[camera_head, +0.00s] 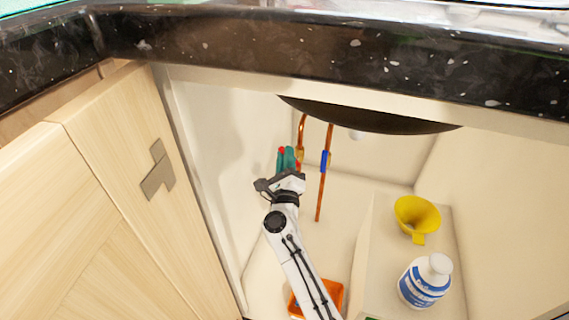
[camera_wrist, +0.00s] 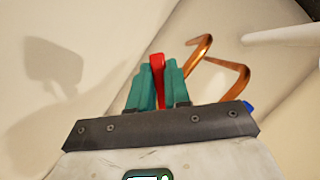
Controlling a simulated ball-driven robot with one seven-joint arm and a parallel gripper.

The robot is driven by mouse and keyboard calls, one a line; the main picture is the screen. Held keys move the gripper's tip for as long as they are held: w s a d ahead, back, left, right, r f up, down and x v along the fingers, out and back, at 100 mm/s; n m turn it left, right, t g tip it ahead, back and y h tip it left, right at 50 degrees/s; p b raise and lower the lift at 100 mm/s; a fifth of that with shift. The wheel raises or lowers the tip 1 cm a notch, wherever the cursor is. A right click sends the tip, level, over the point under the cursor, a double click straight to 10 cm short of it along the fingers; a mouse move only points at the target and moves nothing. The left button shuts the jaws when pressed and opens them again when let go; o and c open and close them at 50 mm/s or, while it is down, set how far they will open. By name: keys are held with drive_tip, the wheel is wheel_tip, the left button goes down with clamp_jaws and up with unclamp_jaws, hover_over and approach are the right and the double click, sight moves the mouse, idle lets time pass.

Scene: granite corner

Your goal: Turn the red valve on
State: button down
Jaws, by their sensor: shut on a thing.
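The red valve handle (camera_wrist: 157,75) stands between the teal fingers of my gripper (camera_wrist: 154,80) in the wrist view, and the fingers are closed on it. In the head view, my gripper (camera_head: 287,160) reaches into the cabinet to the left copper pipe (camera_head: 302,130). Small bits of the red handle (camera_head: 282,150) show around the fingers there. The brass valve body (camera_head: 300,154) shows just right of the fingers. The rest of the valve is hidden by my gripper.
A second copper pipe (camera_head: 326,185) with a blue valve handle (camera_head: 324,161) stands close on the right. A dark sink bowl (camera_head: 370,118) hangs above. A yellow funnel (camera_head: 416,214), a white bottle (camera_head: 425,281) and an orange container (camera_head: 333,292) are lower right. The cabinet door (camera_head: 110,200) is at left.

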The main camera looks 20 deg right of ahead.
drive_tip(key=shift+s+d+r+m+g+h, duration=0.25)
drive_tip(key=shift+m+h, duration=0.75)
drive_tip(key=shift+m, duration=1.1)
drive_tip(key=shift+s+d+m+g+h, duration=0.3)
drive_tip(key=shift+m+h, duration=0.7)
drive_tip(key=shift+m, duration=1.1)
drive_tip(key=shift+s+d+r+m+g+h, duration=0.15)
drive_tip(key=shift+d+m+g+h, duration=0.2)
drive_tip(key=shift+m+h, duration=1.2)
drive_tip(key=shift+m+y, duration=0.55)
drive_tip(key=shift+m, duration=0.2)
drive_tip(key=c, duration=1.1)
unclamp_jaws()
drive_tip(key=shift+r, duration=0.15)
